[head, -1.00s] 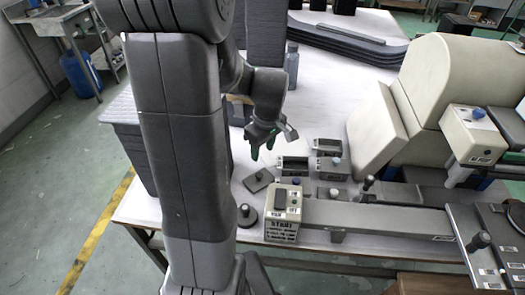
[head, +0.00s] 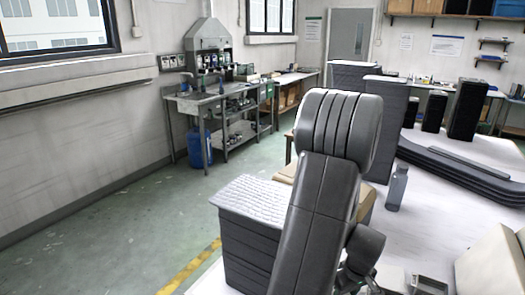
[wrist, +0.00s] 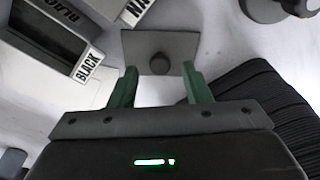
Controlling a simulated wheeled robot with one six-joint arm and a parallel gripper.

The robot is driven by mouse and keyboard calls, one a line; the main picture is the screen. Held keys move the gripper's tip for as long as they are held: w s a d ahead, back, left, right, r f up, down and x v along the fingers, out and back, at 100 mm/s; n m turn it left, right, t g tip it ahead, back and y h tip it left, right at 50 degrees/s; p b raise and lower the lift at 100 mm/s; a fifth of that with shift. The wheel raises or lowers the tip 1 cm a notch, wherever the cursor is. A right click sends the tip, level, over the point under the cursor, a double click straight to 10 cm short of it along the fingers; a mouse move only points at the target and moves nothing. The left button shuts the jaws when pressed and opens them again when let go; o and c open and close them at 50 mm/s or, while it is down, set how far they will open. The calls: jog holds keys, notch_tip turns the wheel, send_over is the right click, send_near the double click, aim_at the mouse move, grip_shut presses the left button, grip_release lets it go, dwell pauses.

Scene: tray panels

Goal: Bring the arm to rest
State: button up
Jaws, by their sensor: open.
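My arm (head: 318,205) rises from the bottom of the head view, its thick rounded joint (head: 338,125) at the top. Its lower end runs past the bottom edge beside a darker joint (head: 366,245), so my gripper's fingers are not clear there. In the wrist view my gripper (wrist: 160,82) shows two green fingers standing apart, with nothing held between them. Beyond the fingertips lies a flat grey plate with a dark round knob (wrist: 160,63). I cannot tell the exact gap to it.
A box labelled BLACK (wrist: 62,42) lies left of the fingers, and a dark ribbed stack (wrist: 265,100) is at right. In the head view a grey stack (head: 248,245) stands close left of my arm, and a bottle (head: 397,188) to its right. Green floor is open at left.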

notch_tip(320, 180, down, 2)
jog(key=shift+w+f, duration=0.1)
jog(key=shift+f, duration=0.15)
jog(key=shift+w+r, duration=0.1)
jog(key=shift+r, duration=1)
jog(key=shift+f, duration=0.1)
